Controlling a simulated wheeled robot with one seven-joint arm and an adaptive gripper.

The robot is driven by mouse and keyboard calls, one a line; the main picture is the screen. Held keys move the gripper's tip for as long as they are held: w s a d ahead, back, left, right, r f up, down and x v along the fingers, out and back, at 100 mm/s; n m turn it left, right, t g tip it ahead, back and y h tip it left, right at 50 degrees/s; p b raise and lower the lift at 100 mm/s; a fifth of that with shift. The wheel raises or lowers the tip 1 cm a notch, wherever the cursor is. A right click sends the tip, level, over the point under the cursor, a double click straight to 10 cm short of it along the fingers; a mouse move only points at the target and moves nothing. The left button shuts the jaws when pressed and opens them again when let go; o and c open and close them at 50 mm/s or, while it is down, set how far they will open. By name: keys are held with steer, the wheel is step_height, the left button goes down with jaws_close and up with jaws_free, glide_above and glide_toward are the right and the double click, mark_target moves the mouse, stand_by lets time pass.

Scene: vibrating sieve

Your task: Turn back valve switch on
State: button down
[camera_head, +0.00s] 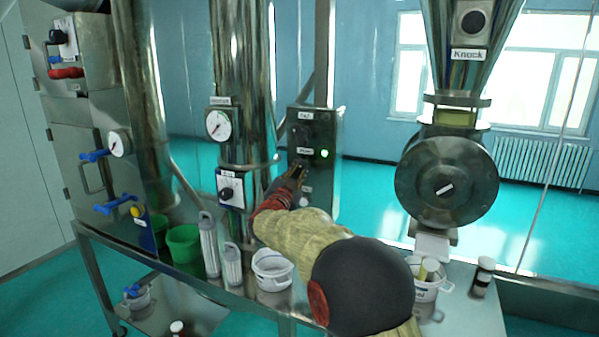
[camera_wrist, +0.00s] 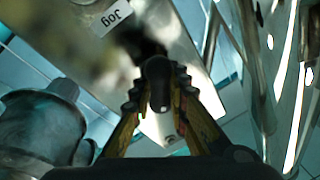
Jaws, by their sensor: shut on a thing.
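A grey metal control box (camera_head: 327,187) stands right of centre in the head view, with a dark upper knob (camera_head: 302,134) and a lit green lamp (camera_head: 324,154). Its small white labels are too blurred to read surely there. My gripper (camera_head: 297,172) is at the front of this box, below the upper knob. In the wrist view my gripper (camera_wrist: 158,92) has both fingers closed around a dark knob (camera_wrist: 157,70) with a pale mark at its end. A label reading "Jog" (camera_wrist: 112,17) shows upside down beside it. My arm and fingers hide part of the box's lower front.
Green and white containers, including a white bucket (camera_head: 272,271), stand on the bench below my arm. A round housing (camera_head: 447,205) stands at right.

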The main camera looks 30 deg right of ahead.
steer(key=shift+f, duration=0.1)
steer(key=c, duration=1.7)
jaws_free()
steer(key=v, duration=1.2)
